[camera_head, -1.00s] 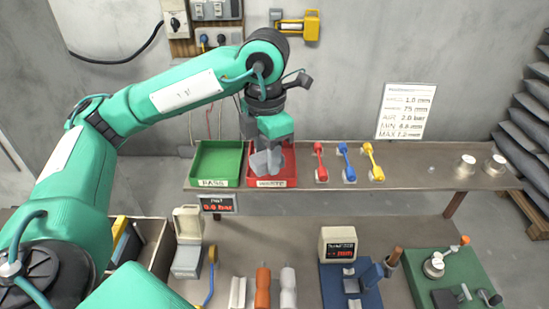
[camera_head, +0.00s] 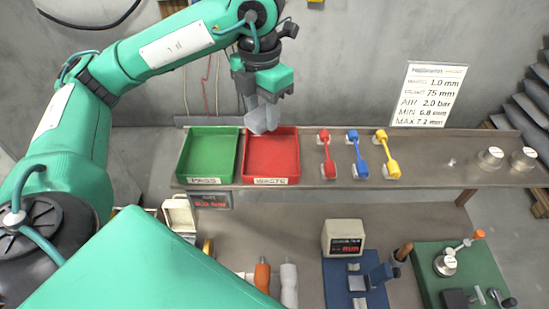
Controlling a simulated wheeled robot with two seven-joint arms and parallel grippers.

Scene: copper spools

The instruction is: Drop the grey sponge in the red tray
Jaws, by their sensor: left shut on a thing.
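The red tray (camera_head: 285,155), labelled WASTE, sits on the raised shelf beside a green tray. My left gripper (camera_head: 263,112) is over the back edge of the red tray, pointing down. It is shut on a grey block, which looks like the grey sponge (camera_head: 263,120). The sponge and the grey fingers are close in colour, so their outlines are hard to separate. It overlaps the tray's back rim in the picture; the gap below it is hard to judge. The visible floor of the red tray is bare. My right gripper is not in view.
The green tray (camera_head: 208,155), labelled PASS, is empty on the left. Red, blue (camera_head: 357,153) and yellow tools stand right of the red tray. Two metal cylinders (camera_head: 490,157) are at the shelf's right. A lower bench holds a gauge box (camera_head: 343,238) and fixtures.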

